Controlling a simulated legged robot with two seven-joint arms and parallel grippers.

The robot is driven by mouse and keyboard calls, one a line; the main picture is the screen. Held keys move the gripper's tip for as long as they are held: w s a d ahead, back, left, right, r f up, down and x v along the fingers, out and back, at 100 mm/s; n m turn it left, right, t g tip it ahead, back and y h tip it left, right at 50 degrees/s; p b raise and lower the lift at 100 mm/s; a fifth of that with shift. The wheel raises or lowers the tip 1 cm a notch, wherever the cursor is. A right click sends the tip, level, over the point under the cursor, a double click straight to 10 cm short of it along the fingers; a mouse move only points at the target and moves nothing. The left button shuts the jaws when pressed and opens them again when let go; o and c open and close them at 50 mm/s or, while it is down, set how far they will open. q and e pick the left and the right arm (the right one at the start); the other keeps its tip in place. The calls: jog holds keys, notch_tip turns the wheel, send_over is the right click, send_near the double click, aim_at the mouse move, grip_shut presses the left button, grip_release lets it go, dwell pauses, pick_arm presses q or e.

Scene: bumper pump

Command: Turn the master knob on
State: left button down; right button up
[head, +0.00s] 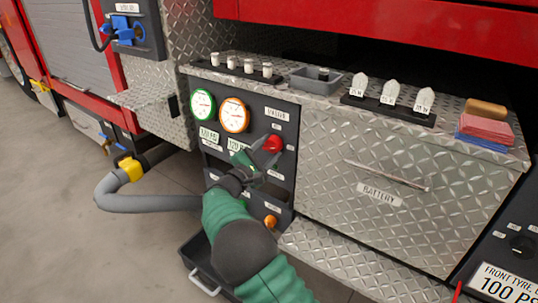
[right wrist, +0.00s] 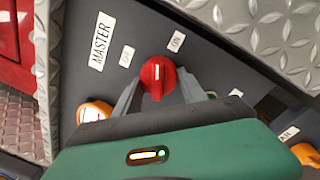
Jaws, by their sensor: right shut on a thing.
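The red master knob (head: 272,143) sits on the dark control panel, below a label at the panel's upper right. In the right wrist view the knob (right wrist: 157,76) shows a white line running roughly up and down the picture. The MASTER label (right wrist: 101,41) and two smaller labels are near it; the nearer one at upper right (right wrist: 176,41) seems to read ON. My right gripper (head: 266,158) is at the panel, its two fingers on either side of the knob, shut on it. My left gripper is not in view.
Two round gauges, green-rimmed (head: 202,104) and orange-rimmed (head: 234,115), are left of the knob. An orange knob (head: 270,221) is lower on the panel. A battery drawer (head: 375,190) stands to the right. A grey tray (head: 302,82) and folded cloths (head: 486,130) lie on top.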

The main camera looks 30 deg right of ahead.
jog(key=m+b, duration=0.1)
jog(key=m, duration=0.1)
jog(key=m+b, duration=0.1)
jog(key=m, duration=0.2)
jog(key=shift+a+f+b, duration=0.1)
jog(key=shift+f+b, duration=0.1)
jog(key=shift+b, duration=0.2)
jog(key=shift+m+g, duration=0.3)
jog(key=o, duration=1.4)
jog(key=shift+c, duration=0.2)
jog(key=shift+r, duration=0.15)
